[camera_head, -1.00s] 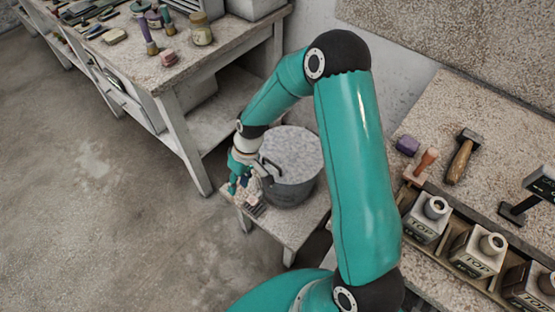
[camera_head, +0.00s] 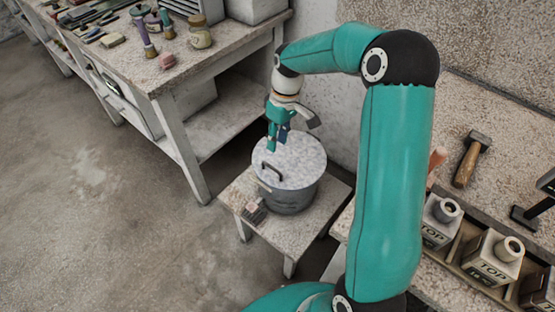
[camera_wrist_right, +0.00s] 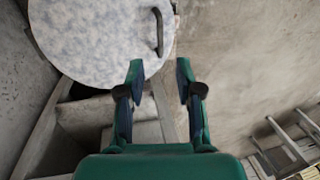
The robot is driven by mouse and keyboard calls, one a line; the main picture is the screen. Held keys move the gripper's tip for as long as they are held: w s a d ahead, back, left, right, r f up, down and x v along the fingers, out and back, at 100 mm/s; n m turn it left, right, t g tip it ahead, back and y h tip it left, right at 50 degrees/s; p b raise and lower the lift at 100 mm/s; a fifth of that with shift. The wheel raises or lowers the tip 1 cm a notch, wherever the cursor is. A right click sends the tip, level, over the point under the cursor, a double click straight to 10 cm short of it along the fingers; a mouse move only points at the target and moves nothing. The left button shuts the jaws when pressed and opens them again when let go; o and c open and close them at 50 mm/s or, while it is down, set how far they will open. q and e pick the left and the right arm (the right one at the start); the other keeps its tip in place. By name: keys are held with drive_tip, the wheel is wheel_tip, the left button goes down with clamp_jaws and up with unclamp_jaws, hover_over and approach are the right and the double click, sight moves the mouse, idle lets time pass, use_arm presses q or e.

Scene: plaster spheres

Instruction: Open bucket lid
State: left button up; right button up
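A grey metal bucket (camera_head: 290,200) stands upright on a small stool. Its round speckled pale lid (camera_head: 303,160) lies flat on top, with a dark bar handle (camera_head: 271,172) near its left edge. The lid (camera_wrist_right: 90,40) and its handle (camera_wrist_right: 158,32) also show in the right wrist view, beyond the fingertips. My right gripper (camera_head: 278,142) is above the far-left part of the lid, apart from the handle. In the wrist view the right gripper (camera_wrist_right: 160,68) is open, with nothing between its fingers. My left gripper is not in view.
The stool (camera_head: 315,215) has a small dark block (camera_head: 256,211) at its left corner. A workbench (camera_head: 150,75) with tools and jars stands at the left. At the right, a bench holds a hammer (camera_head: 468,160) and several square bottles (camera_head: 492,257). The floor at left is clear.

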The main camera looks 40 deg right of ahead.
hover_over(274, 174)
wheel_tip(274, 174, down, 9)
drive_tip(key=shift+r, duration=0.1)
clamp_jaws()
idle(0.4)
